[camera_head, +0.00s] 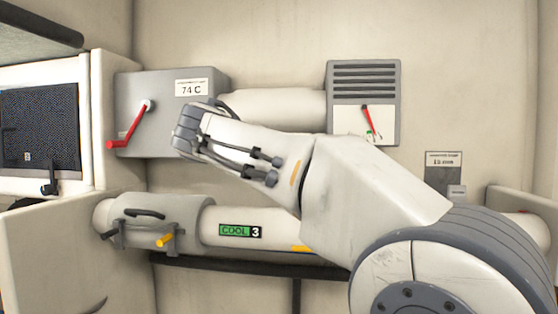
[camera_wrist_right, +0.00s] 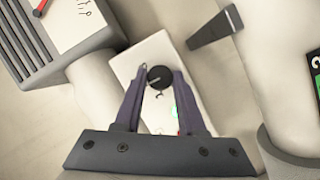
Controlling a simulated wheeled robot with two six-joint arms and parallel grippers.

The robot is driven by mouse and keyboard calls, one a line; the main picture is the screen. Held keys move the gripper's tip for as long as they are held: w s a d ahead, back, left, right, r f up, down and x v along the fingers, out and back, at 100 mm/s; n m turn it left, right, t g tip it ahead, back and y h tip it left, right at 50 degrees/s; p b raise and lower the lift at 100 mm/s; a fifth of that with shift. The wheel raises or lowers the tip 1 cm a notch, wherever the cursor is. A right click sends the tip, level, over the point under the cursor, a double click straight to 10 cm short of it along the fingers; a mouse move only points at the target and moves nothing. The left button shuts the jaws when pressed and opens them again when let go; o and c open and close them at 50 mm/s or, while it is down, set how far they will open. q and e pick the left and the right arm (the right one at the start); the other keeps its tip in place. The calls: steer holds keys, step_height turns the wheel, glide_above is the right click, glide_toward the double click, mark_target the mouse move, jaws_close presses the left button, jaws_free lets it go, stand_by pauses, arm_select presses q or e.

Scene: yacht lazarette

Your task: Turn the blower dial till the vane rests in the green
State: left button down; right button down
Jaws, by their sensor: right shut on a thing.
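The blower dial is a round black knob (camera_wrist_right: 160,77) on a white plate (camera_wrist_right: 150,52) in the right wrist view; my arm hides it in the head view. My right gripper (camera_wrist_right: 159,74) is shut on this knob, one finger on each side. In the head view the gripper (camera_head: 190,122) is seen from its back. The red vane (camera_head: 368,119) hangs down and slightly right on the white face below a grey louvred vent (camera_head: 364,80). Its lower end is close to a small green mark; whether it lies within the green is too small to tell. My left gripper is not in view.
A grey box (camera_head: 165,88) labelled 74 C with a red crank (camera_head: 128,126) stands left of my gripper. A white pipe with a green COOL 3 display (camera_head: 240,230) and a clamp with a yellow lever (camera_head: 165,239) runs below. A grey placard (camera_head: 443,173) is at right.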

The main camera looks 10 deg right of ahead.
steer(key=shift+a+n, duration=0.1)
steer(key=shift+n, duration=0.2)
stand_by(0.4)
steer(key=c, duration=0.5)
jaws_free()
steer(key=shift+w, duration=0.1)
steer(key=b+v, duration=0.2)
steer(key=v, duration=0.8)
steer(key=shift+s+a, duration=0.15)
steer(key=shift+s, duration=0.05)
